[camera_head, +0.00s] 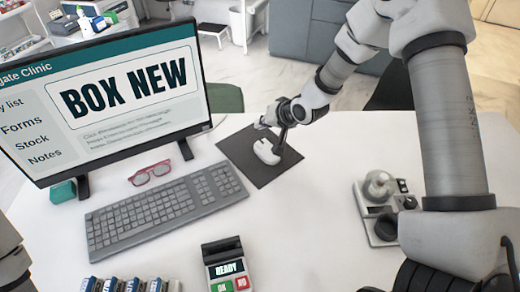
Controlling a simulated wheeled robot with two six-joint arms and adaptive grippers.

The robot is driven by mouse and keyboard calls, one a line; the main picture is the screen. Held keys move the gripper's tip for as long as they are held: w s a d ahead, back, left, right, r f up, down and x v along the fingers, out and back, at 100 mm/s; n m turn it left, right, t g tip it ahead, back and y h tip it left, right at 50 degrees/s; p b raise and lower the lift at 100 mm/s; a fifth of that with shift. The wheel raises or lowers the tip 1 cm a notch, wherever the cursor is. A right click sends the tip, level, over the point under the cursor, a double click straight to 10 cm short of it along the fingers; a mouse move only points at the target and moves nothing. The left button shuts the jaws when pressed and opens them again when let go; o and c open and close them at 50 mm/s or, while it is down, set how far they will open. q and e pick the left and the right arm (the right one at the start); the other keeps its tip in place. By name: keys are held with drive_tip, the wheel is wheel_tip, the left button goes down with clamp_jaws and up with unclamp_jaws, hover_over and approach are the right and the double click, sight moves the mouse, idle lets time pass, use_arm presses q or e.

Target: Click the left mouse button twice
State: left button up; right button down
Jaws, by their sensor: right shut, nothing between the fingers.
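A white computer mouse (265,152) lies on a dark mouse pad (262,174) to the right of the keyboard. My right gripper (280,141) is shut and empty, pointing down at the far right side of the mouse. Whether its fingertips touch the mouse or stay just above it, I cannot tell. The mouse's far end is partly hidden by the gripper. The monitor (110,95) shows a clinic screen with a large "BOX NEW" panel. Part of my left arm shows at the lower left edge, and its gripper is out of view.
A grey keyboard (165,209) lies in front of the monitor, with red glasses (150,173) behind it. A card terminal reading "READY" (229,268) stands at the front. A grey device (381,211) stands at the right. The white table (310,220) is clear between them.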

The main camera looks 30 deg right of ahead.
sight(261, 145)
drive_tip(key=f+b, duration=0.1)
drive_tip(key=f, duration=0.1)
drive_tip(key=f+b, duration=0.1)
drive_tip(key=f, duration=0.1)
drive_tip(key=shift+w+f, duration=0.2)
drive_tip(key=shift+f, duration=0.15)
use_arm(q)
wheel_tip(261, 145, down, 4)
drive_tip(key=shift+w+b, duration=0.1)
drive_tip(key=shift+b, duration=0.35)
use_arm(e)
drive_tip(key=shift+f, duration=0.35)
drive_tip(key=shift+f, duration=0.15)
use_arm(q)
drive_tip(key=shift+f, duration=0.15)
use_arm(e)
drive_tip(key=shift+f, duration=0.25)
use_arm(q)
drive_tip(key=shift+f+b, duration=0.15)
drive_tip(key=shift+b, duration=0.15)
use_arm(e)
drive_tip(key=shift+f, duration=0.3)
drive_tip(key=shift+r, duration=0.1)
use_arm(q)
drive_tip(key=shift+r+p, duration=0.7)
use_arm(e)
drive_tip(key=shift+s+r, duration=0.1)
drive_tip(key=shift+r, duration=0.55)
